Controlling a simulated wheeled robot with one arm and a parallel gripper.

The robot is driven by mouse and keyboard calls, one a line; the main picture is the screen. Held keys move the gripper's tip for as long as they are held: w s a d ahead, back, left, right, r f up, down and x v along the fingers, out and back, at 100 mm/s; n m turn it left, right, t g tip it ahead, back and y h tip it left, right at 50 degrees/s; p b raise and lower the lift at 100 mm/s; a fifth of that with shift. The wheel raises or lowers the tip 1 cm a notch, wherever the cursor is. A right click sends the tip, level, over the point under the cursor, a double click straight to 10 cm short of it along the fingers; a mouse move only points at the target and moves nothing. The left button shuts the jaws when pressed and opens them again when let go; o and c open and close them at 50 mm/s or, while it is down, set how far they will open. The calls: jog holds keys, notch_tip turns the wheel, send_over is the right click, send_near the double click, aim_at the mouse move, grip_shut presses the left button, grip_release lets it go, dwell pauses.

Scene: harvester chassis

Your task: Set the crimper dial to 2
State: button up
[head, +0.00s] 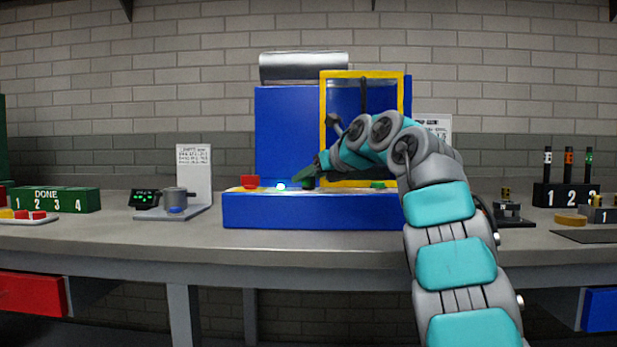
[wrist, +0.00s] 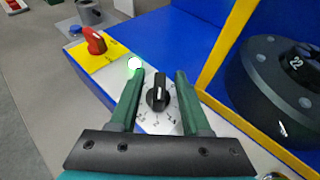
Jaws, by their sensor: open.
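The crimper dial (wrist: 158,97) is a black knob with a pale pointer line on a white plate in the wrist view. The plate has small printed marks, mostly too small to read. The pointer line lies along the knob toward the top of the picture. My gripper (wrist: 160,73) is open, with one green finger on each side of the dial; I cannot tell whether either touches it. In the head view my gripper (head: 308,180) is low over the front ledge of the blue crimper (head: 290,212), and it hides the dial there.
A red switch (wrist: 95,42) on a yellow plate and a lit green-white lamp (wrist: 133,64) are left of the dial. A yellow frame (wrist: 228,45) and a dark round die wheel (wrist: 285,85) marked 22 are to its right. A grey pot (head: 175,198) stands left of the crimper.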

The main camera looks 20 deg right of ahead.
jog(key=b+v, duration=0.1)
jog(key=v, duration=0.6)
jog(key=shift+s+d+r, duration=0.15)
jog(key=shift+s+r, duration=0.05)
jog(key=shift+s, duration=0.1)
jog(key=shift+s, duration=0.1)
